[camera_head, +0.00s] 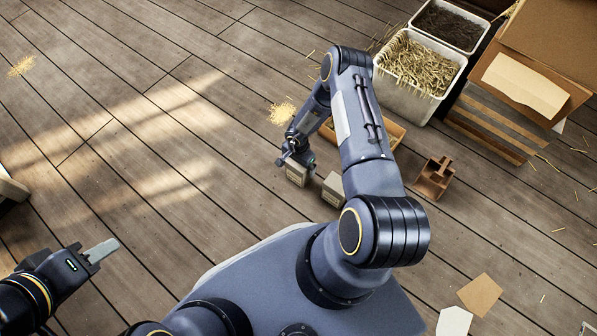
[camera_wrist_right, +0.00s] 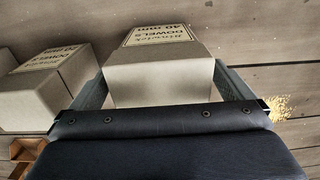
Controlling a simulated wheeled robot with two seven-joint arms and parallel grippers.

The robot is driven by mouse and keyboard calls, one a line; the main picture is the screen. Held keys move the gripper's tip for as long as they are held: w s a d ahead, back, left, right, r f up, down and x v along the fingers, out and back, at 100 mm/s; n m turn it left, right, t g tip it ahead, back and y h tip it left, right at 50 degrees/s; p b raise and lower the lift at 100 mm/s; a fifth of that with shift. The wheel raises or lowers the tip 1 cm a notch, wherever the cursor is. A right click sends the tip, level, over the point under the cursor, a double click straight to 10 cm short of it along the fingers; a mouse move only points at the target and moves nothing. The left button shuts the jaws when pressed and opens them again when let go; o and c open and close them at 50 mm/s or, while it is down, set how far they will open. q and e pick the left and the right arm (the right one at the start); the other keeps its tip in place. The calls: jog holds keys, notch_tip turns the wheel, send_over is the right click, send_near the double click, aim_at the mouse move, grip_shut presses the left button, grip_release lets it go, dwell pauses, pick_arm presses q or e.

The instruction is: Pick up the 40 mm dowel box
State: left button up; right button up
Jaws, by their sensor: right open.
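The 40 mm dowel box (camera_wrist_right: 158,82) is a grey-beige carton with its printed label on top, seen upside down in the right wrist view. My right gripper (camera_wrist_right: 165,88) is open, with one finger on each side of this box; whether either finger touches it is unclear. In the head view the right gripper (camera_head: 291,158) is at a small box (camera_head: 297,174) on the plank floor. A second dowel box (camera_wrist_right: 45,88) stands to the left in the wrist view; its size print is hard to read. My left gripper (camera_head: 98,252) is away at the lower left, its finger opening unclear.
A small brown wooden holder (camera_head: 434,178) stands right of the boxes. A shallow wooden tray (camera_head: 394,131) lies partly behind my right arm. A white bin of shavings (camera_head: 415,70), a dark-filled bin (camera_head: 450,22) and a cardboard box (camera_head: 560,50) stand upper right. The left floor is mostly clear.

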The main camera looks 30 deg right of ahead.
jog(key=c, duration=1.5)
